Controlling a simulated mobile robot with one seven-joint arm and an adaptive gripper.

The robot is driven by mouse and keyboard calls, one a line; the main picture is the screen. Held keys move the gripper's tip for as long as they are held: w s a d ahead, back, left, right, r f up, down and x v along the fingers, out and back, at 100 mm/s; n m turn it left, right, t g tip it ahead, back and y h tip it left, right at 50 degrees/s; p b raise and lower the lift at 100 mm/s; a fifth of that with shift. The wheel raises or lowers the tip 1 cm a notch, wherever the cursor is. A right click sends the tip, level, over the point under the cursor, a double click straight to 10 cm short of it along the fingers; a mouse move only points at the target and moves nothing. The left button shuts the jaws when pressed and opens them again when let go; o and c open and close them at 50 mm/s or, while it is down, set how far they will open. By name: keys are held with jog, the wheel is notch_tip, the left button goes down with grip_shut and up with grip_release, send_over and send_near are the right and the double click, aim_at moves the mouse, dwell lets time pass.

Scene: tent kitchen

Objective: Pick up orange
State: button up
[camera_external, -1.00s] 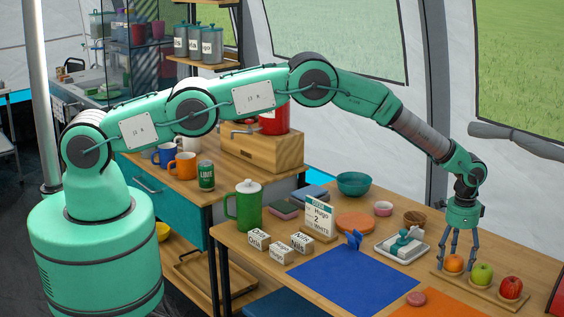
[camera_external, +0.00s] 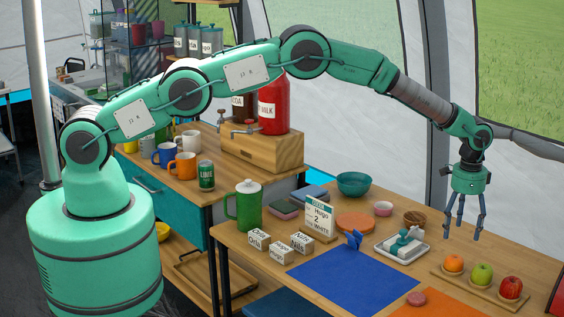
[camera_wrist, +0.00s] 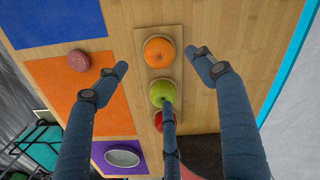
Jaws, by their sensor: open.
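The orange (camera_external: 453,263) sits at the left end of a wooden fruit board (camera_external: 436,272), beside a green apple (camera_external: 481,273) and a red apple (camera_external: 511,287). In the wrist view the orange (camera_wrist: 158,51) is at the top of the row, with the green apple (camera_wrist: 161,92) below it and the red apple (camera_wrist: 167,122) partly hidden by a finger. My gripper (camera_external: 461,231) is open and empty, raised above the board. In the wrist view my gripper (camera_wrist: 163,85) has its fingers spread apart, and none touches the orange.
A blue mat (camera_external: 340,283) and an orange mat (camera_external: 445,306) lie left of and in front of the board. A white tray (camera_external: 383,248) with a dispenser stands behind.

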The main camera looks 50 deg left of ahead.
jog(key=shift+r, duration=1.7)
jog(key=shift+n, duration=0.3)
jog(key=shift+r+n+b, duration=0.15)
jog(key=shift+n+b, duration=1.45)
jog(key=shift+n, duration=0.55)
jog(key=shift+r+n+b, duration=0.15)
jog(key=shift+n+b, duration=1.4)
jog(key=shift+n, duration=0.6)
jog(key=b, duration=0.2)
send_over(456, 257)
jog(key=shift+f, duration=4.3)
